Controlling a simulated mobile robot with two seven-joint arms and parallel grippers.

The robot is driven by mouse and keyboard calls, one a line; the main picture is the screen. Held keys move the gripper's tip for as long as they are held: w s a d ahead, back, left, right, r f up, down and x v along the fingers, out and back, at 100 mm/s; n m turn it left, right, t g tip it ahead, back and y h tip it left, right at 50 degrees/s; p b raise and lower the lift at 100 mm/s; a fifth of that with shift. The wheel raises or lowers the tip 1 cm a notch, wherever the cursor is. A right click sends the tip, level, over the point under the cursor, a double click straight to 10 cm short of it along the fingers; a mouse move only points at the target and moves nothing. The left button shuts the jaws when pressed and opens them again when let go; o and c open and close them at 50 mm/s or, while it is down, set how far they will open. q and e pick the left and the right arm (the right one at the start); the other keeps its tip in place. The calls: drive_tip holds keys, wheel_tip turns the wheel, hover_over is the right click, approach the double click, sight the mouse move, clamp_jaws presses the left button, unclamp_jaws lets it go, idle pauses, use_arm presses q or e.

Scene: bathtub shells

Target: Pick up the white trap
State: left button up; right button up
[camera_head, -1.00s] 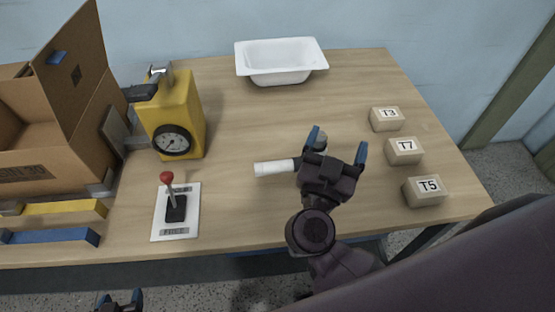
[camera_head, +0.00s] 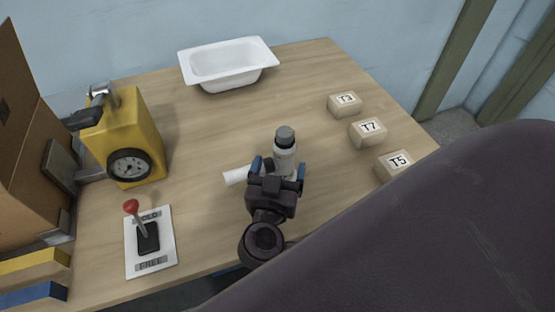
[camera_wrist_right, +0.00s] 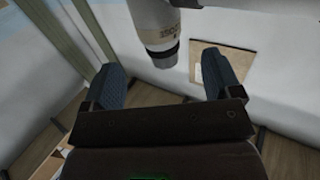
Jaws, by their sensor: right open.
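The white trap (camera_head: 286,155) stands on the table, with a grey cap on its top and a white pipe (camera_head: 236,176) reaching out to the left. My right gripper (camera_head: 278,168) is open in front of it, and its blue fingers hide the trap's lower part. In the right wrist view the trap (camera_wrist_right: 155,25) shows beyond the open fingers (camera_wrist_right: 162,75), between their lines, with its dark grey cap towards them. I cannot tell whether either finger touches it. My left gripper is out of view.
A white bathtub shell (camera_head: 230,65) stands at the back. Blocks marked T3 (camera_head: 345,105), T7 (camera_head: 367,133) and T5 (camera_head: 394,166) line the right side. A yellow gauge device (camera_head: 130,130), a red-knobbed lever (camera_head: 148,236) and a cardboard box (camera_head: 25,150) are left.

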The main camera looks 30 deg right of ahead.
sight(282, 152)
drive_tip(key=x, duration=0.5)
drive_tip(key=shift+w+d+r, duration=0.1)
drive_tip(key=shift+w+d, duration=0.1)
drive_tip(key=shift+w, duration=0.05)
drive_tip(key=shift+w+d, duration=0.45)
drive_tip(key=shift+d, duration=0.05)
drive_tip(key=c, duration=1.4)
drive_tip(key=shift+o, duration=0.2)
drive_tip(key=shift+r, duration=0.1)
